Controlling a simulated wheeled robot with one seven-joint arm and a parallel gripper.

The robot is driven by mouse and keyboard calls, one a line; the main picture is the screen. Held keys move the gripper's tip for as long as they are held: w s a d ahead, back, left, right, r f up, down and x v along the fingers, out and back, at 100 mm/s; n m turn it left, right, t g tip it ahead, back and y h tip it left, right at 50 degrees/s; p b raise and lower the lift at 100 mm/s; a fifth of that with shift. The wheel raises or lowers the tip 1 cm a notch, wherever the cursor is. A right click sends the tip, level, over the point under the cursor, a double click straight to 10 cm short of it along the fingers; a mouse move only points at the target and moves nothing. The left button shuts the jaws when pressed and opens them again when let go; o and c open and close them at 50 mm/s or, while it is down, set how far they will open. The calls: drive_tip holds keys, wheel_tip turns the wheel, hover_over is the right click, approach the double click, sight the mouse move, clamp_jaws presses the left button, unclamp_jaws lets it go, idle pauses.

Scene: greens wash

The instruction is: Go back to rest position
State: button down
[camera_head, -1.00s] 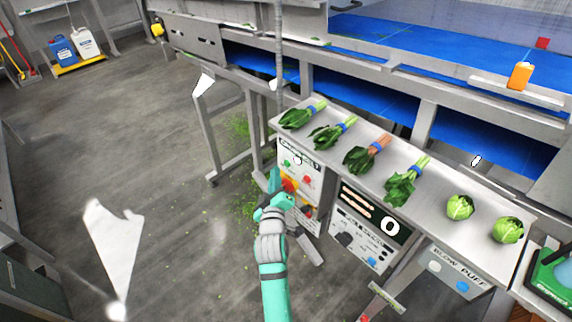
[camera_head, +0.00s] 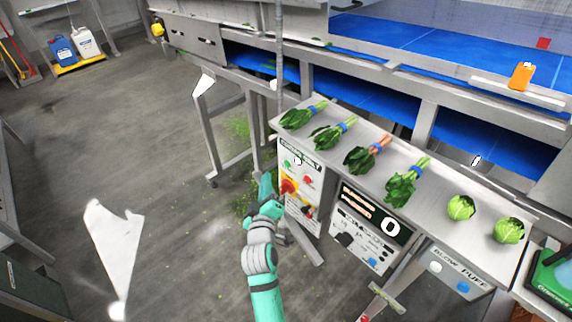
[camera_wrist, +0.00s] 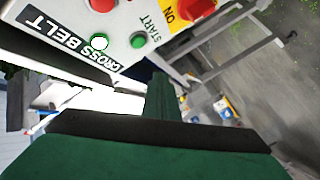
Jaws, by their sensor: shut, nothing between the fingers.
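My gripper (camera_head: 266,186) is at the end of my teal arm, in front of the left edge of the cross belt control box (camera_head: 300,185). It is shut and empty. In the wrist view my gripper's finger (camera_wrist: 163,98) shows below the box's panel (camera_wrist: 135,22), which bears a green start button (camera_wrist: 138,40), a red button and a red knob on yellow (camera_wrist: 192,8). The fingertips appear apart from the panel.
A steel shelf (camera_head: 437,200) above the boxes holds several bunches of greens and two round heads (camera_head: 461,208). A second control box (camera_head: 365,230) stands to the right. Steel legs (camera_head: 215,135) stand behind. The floor (camera_head: 150,150) at left is open.

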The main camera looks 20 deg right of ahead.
drive_tip(key=s+a+f+y, duration=0.2)
drive_tip(key=s+a+f, duration=0.2)
drive_tip(key=s, duration=0.3)
drive_tip(key=s+a+f+y, duration=0.1)
drive_tip(key=s+a+f, duration=0.25)
drive_tip(key=s, duration=0.45)
drive_tip(key=s+a+f+y, duration=0.2)
drive_tip(key=s+a+f, duration=0.2)
drive_tip(key=s, duration=0.3)
drive_tip(key=s+a+r+m+y, duration=0.1)
drive_tip(key=s+a+r+m, duration=0.1)
drive_tip(key=s, duration=0.9)
drive_tip(key=s+a+r+m+y, duration=0.1)
drive_tip(key=s+a+r+m, duration=0.2)
drive_tip(key=s, duration=0.7)
drive_tip(key=shift+s+a+r, duration=0.3)
drive_tip(key=shift+s+a, duration=0.05)
drive_tip(key=shift+a, duration=0.45)
